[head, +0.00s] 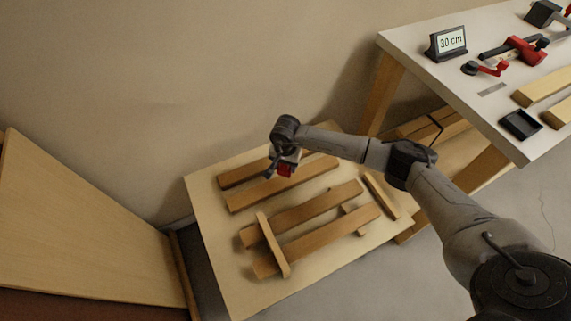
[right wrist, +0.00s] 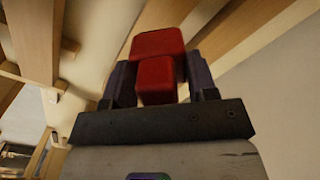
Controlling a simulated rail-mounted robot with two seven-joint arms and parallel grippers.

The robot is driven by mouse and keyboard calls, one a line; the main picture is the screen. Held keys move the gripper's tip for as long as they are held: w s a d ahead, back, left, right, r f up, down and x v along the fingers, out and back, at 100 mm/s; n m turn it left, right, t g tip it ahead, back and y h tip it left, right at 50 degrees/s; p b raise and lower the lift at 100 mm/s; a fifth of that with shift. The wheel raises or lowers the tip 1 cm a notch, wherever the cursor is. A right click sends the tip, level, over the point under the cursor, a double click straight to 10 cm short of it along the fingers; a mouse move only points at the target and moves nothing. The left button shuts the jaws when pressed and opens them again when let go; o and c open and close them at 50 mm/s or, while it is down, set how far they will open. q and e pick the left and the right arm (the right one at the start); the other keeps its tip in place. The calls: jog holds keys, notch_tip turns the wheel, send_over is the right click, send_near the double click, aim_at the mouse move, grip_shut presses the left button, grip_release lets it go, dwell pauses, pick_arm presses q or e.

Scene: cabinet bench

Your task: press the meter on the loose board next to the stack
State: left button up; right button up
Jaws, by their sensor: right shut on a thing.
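My right gripper (head: 284,165) is shut on a red block-shaped thing, the meter (head: 286,170). In the right wrist view the red meter (right wrist: 158,62) sits between the two dark fingers of the right gripper (right wrist: 160,80). Nearer, a stack of boards (head: 320,207) has thin crosspieces (head: 272,245). I cannot tell whether the meter touches a board. My left gripper is not in view.
A white bench (head: 420,40) at upper right holds a display (head: 447,43) reading 30 cm, red clamps (head: 525,48), a black tray (head: 520,124) and wood pieces. A wooden panel (head: 80,230) stands at left. The platform's (head: 225,270) near left part is bare.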

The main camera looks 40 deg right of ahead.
jog(key=shift+r+p, duration=0.35)
jog(key=shift+r, duration=0.5)
